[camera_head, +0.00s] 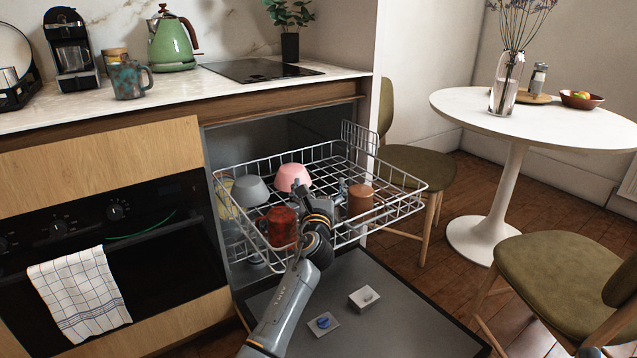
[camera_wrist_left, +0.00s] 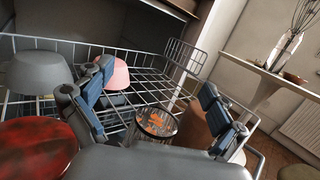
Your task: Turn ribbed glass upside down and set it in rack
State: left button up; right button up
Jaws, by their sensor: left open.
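The ribbed glass (camera_wrist_left: 157,122) stands in the upper rack, between the spread fingers of my left gripper (camera_wrist_left: 156,82). I see its round top end, with orange and dark patches showing through; I cannot tell whether this is its base or its mouth. In the head view my left gripper (camera_head: 319,207) is over the rack (camera_head: 400,177), and its fingers and arm largely hide the glass. The gripper is open, with a finger on each side of the glass. My right gripper does not show clearly.
The rack also holds a red mug (camera_head: 281,227), a grey bowl (camera_head: 249,191), a pink bowl (camera_head: 293,177) and a brown cup (camera_head: 360,199), close around the gripper. The open dishwasher door (camera_head: 400,310) lies below. A round table (camera_head: 560,120) and chairs stand right.

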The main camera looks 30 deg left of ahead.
pick_arm(q)
jog(key=shift+g+h, duration=0.5)
jog(key=shift+g, duration=0.3)
jog(key=f, duration=0.9)
jog(key=shift+d+f, duration=0.2)
jog(key=shift+d, duration=0.05)
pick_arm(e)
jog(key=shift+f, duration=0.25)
pick_arm(q)
jog(key=shift+s+d+r, duration=0.3)
jog(key=shift+s+r, duration=0.2)
jog(key=shift+s, duration=0.05)
jog(key=shift+s+d+r, duration=0.2)
jog(key=shift+s, duration=0.05)
jog(key=shift+t, duration=0.5)
jog(key=s+d+r, duration=0.2)
jog(key=s+r, duration=0.1)
jog(key=shift+r, duration=0.15)
jog(key=shift+s+d+r+y, duration=0.15)
jog(key=shift+s+r+y, duration=0.05)
jog(key=shift+s+y, duration=0.1)
jog(key=s+r, duration=0.1)
jog(key=r, duration=0.1)
jog(key=shift+s+d+r, duration=0.15)
jog(key=shift+s+r, duration=0.2)
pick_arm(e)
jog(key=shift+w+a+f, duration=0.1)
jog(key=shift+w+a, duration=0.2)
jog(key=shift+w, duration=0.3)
